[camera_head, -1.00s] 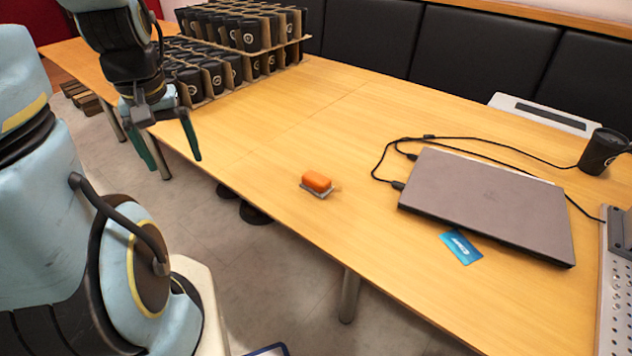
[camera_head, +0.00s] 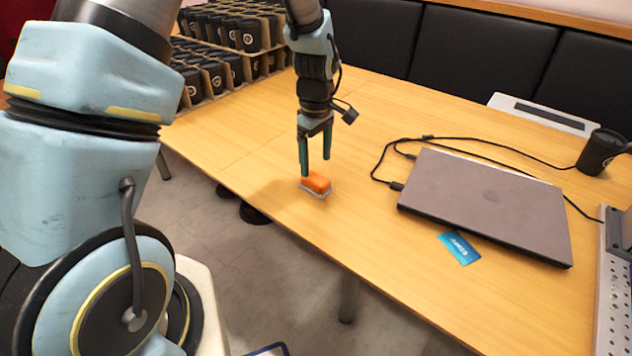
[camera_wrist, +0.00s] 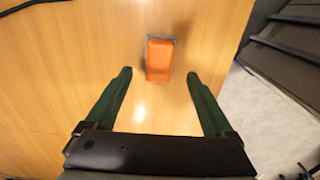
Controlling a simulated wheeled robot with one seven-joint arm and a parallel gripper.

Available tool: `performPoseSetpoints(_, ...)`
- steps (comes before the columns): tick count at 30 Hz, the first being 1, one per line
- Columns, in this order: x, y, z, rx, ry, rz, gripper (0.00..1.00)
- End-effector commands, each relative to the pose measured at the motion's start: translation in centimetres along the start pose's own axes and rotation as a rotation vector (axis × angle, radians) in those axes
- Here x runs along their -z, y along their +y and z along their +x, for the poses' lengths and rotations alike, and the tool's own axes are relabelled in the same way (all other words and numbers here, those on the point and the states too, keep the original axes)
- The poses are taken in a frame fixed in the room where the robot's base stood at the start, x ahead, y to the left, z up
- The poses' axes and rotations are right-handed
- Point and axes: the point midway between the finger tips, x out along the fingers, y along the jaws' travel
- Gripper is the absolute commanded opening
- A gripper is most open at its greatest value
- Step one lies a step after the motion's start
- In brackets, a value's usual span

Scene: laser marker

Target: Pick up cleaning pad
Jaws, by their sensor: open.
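The cleaning pad (camera_head: 317,182) is a small orange block with a grey-white underside, lying on the wooden table near its front edge. In the wrist view the orange pad (camera_wrist: 159,60) lies beyond the fingertips, roughly centred between them. My gripper (camera_head: 317,168) is open and empty, pointing down, with its green fingers just above or behind the pad; the exact height is hard to tell. In the wrist view the two green fingers of my gripper (camera_wrist: 158,75) are spread wider than the pad.
A closed grey laptop (camera_head: 487,204) with a black cable (camera_head: 385,160) and a blue card (camera_head: 459,247) lie to the right. A black cup (camera_head: 601,151) stands farther right. Cardboard trays of dark cups (camera_head: 225,70) stand at the back left. The table (camera_head: 400,290) around the pad is clear.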

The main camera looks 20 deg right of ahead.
Motion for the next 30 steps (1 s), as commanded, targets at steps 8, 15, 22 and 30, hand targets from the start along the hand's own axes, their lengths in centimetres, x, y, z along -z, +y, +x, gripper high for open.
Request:
performPoseSetpoints(8, 0.1, -0.1, 1.9, 0.002, -0.001, -0.001, 0.88)
performPoseSetpoints(15, 0.0, 0.1, 5.1, 0.002, -0.001, 0.000, 0.88)
performPoseSetpoints(22, 0.1, 0.2, 6.4, -0.002, 0.000, 0.000, 0.88)
performPoseSetpoints(30, 0.1, 0.1, 6.4, -0.002, 0.000, 0.000, 0.75)
